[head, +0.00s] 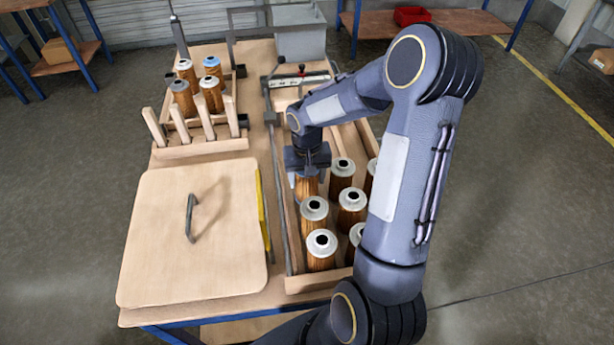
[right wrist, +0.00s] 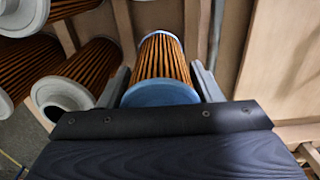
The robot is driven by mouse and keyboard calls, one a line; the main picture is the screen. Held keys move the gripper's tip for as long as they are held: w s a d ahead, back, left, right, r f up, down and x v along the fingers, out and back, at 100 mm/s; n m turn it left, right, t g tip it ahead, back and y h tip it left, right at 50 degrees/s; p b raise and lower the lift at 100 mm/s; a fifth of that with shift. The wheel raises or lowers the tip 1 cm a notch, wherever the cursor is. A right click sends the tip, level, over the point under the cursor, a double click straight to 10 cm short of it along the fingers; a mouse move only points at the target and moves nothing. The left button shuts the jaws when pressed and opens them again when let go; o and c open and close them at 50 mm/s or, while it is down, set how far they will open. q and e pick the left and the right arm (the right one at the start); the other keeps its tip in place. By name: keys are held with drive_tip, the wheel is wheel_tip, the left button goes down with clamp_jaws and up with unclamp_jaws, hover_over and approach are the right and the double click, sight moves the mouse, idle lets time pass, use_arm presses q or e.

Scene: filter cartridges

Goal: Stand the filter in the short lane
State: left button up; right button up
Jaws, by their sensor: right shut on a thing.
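My right gripper (head: 306,168) points down over the left side of the long wooden tray (head: 292,228). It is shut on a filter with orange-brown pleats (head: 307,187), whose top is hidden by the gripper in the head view. In the right wrist view this filter (right wrist: 162,62) has pale blue end caps and lies between the two fingers (right wrist: 162,88). I cannot tell whether its bottom touches the tray. Several white-capped filters (head: 321,249) stand upright in the tray, close to the held one. Which lane is the short one is not clear. My left gripper is not in view.
A smaller wooden tray (head: 242,88) at the back left holds several upright filters, one blue-capped (head: 212,66). A rack with upright wooden slats (head: 200,148) stands before it. A wooden lid with a handle (head: 160,240) lies front left. A grey bin (head: 300,42) stands at the back.

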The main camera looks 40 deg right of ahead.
drive_tip(key=shift+f+b, duration=0.9)
drive_tip(key=shift+f, duration=0.2)
drive_tip(key=shift+f, duration=0.15)
drive_tip(key=o, duration=1.1)
drive_tip(key=shift+f+b, duration=0.15)
drive_tip(key=shift+b, duration=0.2)
wheel_tip(320, 180, up, 8)
drive_tip(key=p, duration=0.6)
drive_tip(key=shift+r+p, duration=0.25)
drive_tip(key=shift+p, duration=0.05)
drive_tip(key=shift+r, duration=0.25)
